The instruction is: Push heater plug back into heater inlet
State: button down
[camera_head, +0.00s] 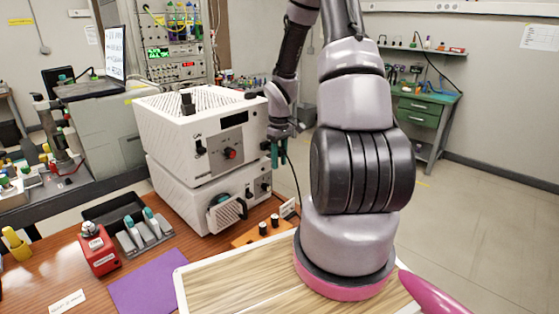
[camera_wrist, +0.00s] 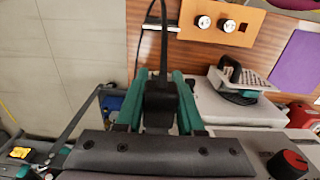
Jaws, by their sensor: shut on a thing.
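My gripper (camera_head: 279,155) has teal fingers and is beside the right side of two stacked white boxes, near the upper box (camera_head: 200,140). In the wrist view, my gripper (camera_wrist: 160,110) is shut on a black heater plug (camera_wrist: 160,92). The plug is held off the table, apart from the panel. I cannot make out the heater inlet.
An orange-brown panel (camera_head: 254,238) with two knobs lies in front of the boxes. A red device (camera_head: 98,250), a black-grey tray (camera_head: 130,240) and a purple sheet (camera_head: 150,288) are at left. A framed wooden board (camera_head: 230,285) lies before my arm. Open floor (camera_head: 480,200) is at right.

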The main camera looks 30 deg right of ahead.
jog(key=shift+w+a, duration=0.25)
jog(key=shift+w, duration=0.45)
jog(key=shift+w+a, duration=0.25)
jog(key=shift+w, duration=0.45)
dwell(0.4)
jog(key=shift+c, duration=2.2)
grip_release()
notch_tip(320, 180, up, 10)
jog(key=shift+r, duration=0.4)
